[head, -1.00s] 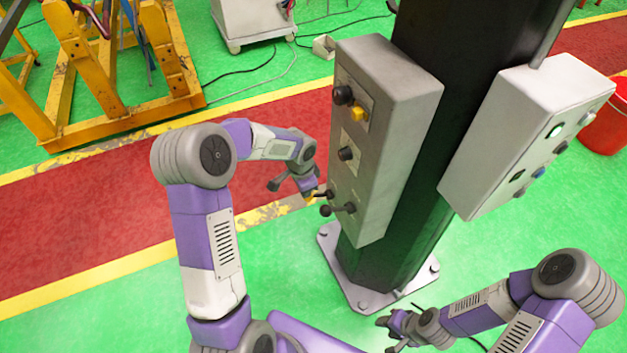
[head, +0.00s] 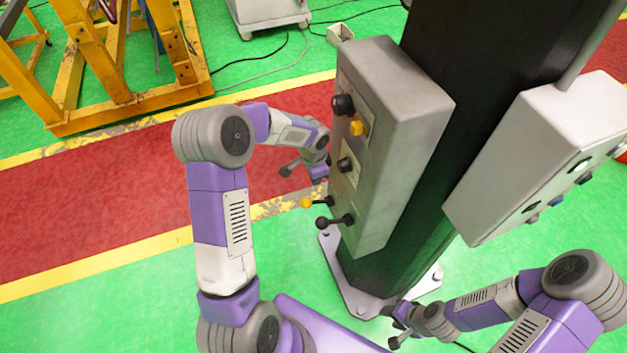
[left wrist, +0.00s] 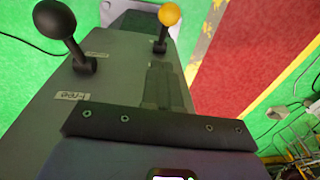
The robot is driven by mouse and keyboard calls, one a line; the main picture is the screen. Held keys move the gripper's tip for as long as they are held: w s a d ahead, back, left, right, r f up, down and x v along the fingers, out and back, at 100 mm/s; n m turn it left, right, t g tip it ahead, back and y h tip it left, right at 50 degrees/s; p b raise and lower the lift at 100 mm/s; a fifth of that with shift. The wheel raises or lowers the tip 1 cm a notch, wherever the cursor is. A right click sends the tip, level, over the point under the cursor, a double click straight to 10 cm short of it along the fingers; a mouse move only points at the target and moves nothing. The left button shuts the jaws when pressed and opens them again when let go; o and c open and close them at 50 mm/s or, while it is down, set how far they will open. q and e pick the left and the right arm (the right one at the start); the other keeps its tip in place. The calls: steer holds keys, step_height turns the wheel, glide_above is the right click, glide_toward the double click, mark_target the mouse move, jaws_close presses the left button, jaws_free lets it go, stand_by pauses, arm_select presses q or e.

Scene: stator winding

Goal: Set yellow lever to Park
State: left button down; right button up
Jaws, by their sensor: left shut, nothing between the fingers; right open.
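The yellow lever (head: 306,202) has a yellow ball on a dark stem and sticks out to the left from the lower part of the grey control box. It also shows at the top of the left wrist view (left wrist: 169,14). A black-ball lever (head: 322,222) sits just below it, and at left in the left wrist view (left wrist: 54,19), beside a label reading "Free". My left gripper (head: 318,174) is shut and empty, just above the yellow lever and apart from it; its tips are partly hidden. My right gripper (head: 388,314) is open and empty near the column's foot.
The grey control box (head: 400,110) is mounted on a dark column (head: 470,60). A white button box (head: 540,140) is on the column's right side. A yellow frame (head: 110,70) stands back left.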

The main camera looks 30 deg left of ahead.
arm_select(q)
steer(key=b, duration=0.1)
glide_above(311, 201)
steer(key=d, duration=0.2)
step_height(311, 201, down, 8)
steer(key=shift+s+a+f, duration=0.1)
steer(key=shift+a+f, duration=0.45)
steer(key=shift+f, duration=0.2)
steer(key=shift+s+a+f, duration=0.1)
steer(key=shift+a+f, duration=0.4)
steer(key=shift+f, duration=0.25)
arm_select(e)
steer(key=shift+f, duration=0.7)
